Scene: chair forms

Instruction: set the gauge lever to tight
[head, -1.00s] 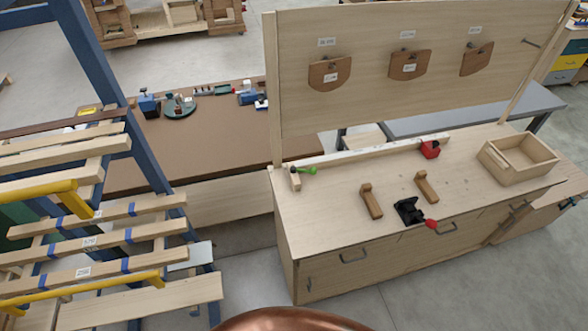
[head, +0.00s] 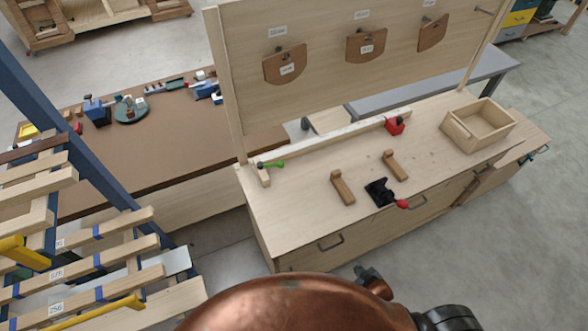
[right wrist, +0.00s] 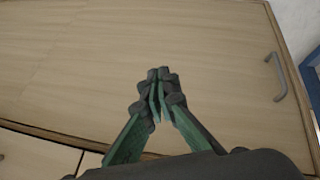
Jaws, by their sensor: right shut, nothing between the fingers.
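On the bench (head: 300,195), a long pale rail (head: 330,137) has a small wooden piece with a green lever (head: 271,164) at its left end. A red block (head: 395,126) sits at its right end. A black device with a red-knobbed lever (head: 402,204) stands near the bench's front edge. I cannot tell from labels which lever is the gauge lever. My right gripper (right wrist: 157,85) is shut and empty in the right wrist view, in front of a pale wooden panel with a grey handle (right wrist: 277,76). It is apart from both levers. My left gripper is not in view.
Two brown wooden blocks (head: 343,188) (head: 396,166) stand on the bench. An open wooden box (head: 478,125) is at its right end. A tall back panel (head: 330,55) rises behind. A slatted rack (head: 95,240) stands at left. The bench top between these things is clear.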

